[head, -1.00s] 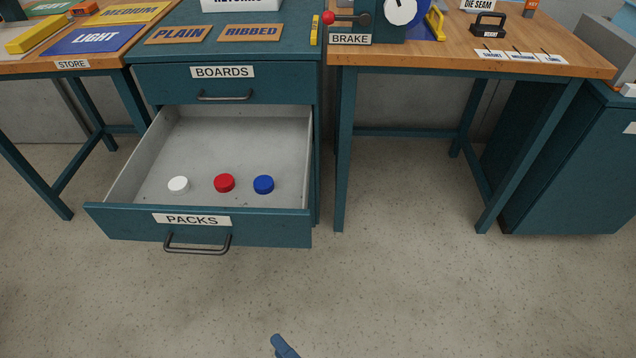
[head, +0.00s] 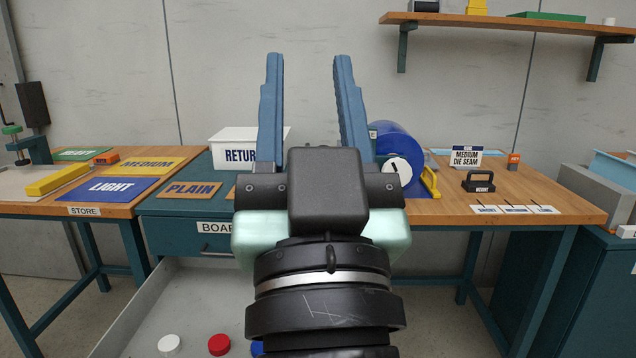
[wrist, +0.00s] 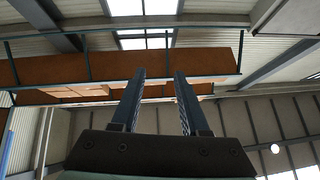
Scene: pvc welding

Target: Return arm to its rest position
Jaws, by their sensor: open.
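My gripper (head: 310,75) stands upright in the middle of the head view, its two blue fingers apart and pointing up, with nothing between them. The wrist view also shows the fingers (wrist: 156,80) spread and empty, against the ceiling. My wrist and forearm hide part of the cabinet, the middle of the drawer and part of the workbench behind.
The packs drawer (head: 135,308) stands open below, holding a white pack (head: 170,343), a red pack (head: 219,344) and a partly hidden blue pack (head: 257,348). A white RETURNS box (head: 232,150) is on the cabinet. A shelf (head: 530,27) hangs on the wall at upper right.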

